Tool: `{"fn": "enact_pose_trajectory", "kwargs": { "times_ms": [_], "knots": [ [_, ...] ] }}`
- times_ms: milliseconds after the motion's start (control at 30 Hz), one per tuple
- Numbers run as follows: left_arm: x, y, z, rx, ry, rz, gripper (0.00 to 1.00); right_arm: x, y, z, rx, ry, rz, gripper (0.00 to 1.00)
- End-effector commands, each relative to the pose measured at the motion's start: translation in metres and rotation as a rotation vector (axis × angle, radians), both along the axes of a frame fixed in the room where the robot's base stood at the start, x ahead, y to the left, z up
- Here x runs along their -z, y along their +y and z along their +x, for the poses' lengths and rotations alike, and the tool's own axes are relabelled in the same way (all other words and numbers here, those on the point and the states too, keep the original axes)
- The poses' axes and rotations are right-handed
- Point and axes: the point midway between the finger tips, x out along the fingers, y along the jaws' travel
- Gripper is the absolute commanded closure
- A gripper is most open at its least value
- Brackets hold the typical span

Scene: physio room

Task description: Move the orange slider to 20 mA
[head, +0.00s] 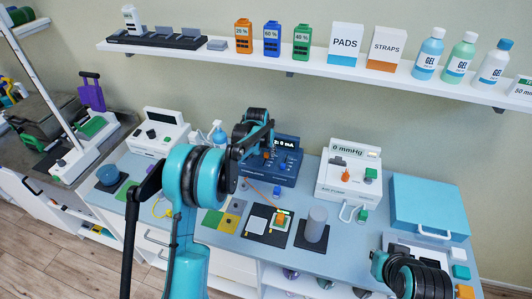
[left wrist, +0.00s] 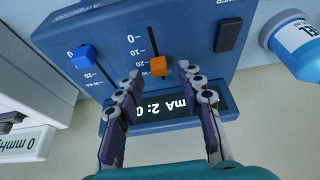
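The orange slider (left wrist: 158,67) is a small block in a slot on the dark blue stimulator (left wrist: 185,45). In the left wrist view it is near the display end of its slot, by the lower marks of a scale showing 0 and 10. My left gripper (left wrist: 160,71) is open, its fingertips on either side of the slider with a visible gap at each. The display (left wrist: 165,108) seems to read 2:0 mA; it also shows in the head view (head: 286,142). A blue slider (left wrist: 83,56) sits in a second slot. My right gripper's fingers are not visible.
A dark switch (left wrist: 229,35) and a gel bottle (left wrist: 298,45) are beside the sliders. A white mmHg unit (head: 348,178) stands right of the stimulator. In front are dark mats and a grey cylinder (head: 316,224). A shelf (head: 330,76) runs above.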

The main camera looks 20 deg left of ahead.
Motion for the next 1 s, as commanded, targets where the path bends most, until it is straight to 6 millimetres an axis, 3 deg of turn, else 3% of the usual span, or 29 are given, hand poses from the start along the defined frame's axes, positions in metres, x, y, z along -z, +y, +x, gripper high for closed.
{"fn": "enact_pose_trajectory", "kwargs": {
  "times_ms": [300, 500, 1000],
  "knots": [
    [-0.064, 0.001, -0.027, 0.000, 0.000, 0.000, 0.62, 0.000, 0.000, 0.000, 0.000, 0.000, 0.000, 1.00],
    [-0.089, 0.001, -0.037, 0.000, 0.000, 0.000, 0.62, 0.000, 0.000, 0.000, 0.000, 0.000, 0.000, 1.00],
    [-0.096, 0.001, -0.040, 0.000, 0.000, 0.000, 0.62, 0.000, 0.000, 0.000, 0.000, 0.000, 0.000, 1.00]
  ]
}}
